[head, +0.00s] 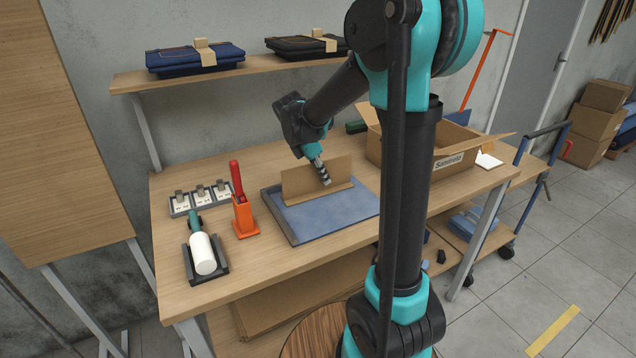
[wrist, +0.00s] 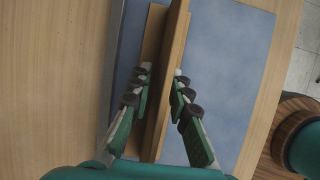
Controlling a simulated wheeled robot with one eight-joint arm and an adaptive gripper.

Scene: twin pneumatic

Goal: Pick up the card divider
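The card divider (head: 305,182) is a brown cardboard piece with an upright panel and a flat foot. It stands upright on the blue surface of a dark-rimmed tray (head: 287,232). My gripper (head: 324,175) points down at the divider's upper edge, right of its middle. In the wrist view the divider (wrist: 172,45) runs between the two fingers of my gripper (wrist: 163,72). The fingers are apart, one on each side of the panel. A gap shows on the left side; the right fingertip is close to the panel, and I cannot tell if it touches.
An open cardboard box (head: 440,152) stands right of the tray. Left of the tray are an orange holder with a red-handled tool (head: 243,212), a white roller in a dark tray (head: 203,254) and small labelled blocks (head: 200,197). A shelf (head: 260,72) with folded clothes is behind.

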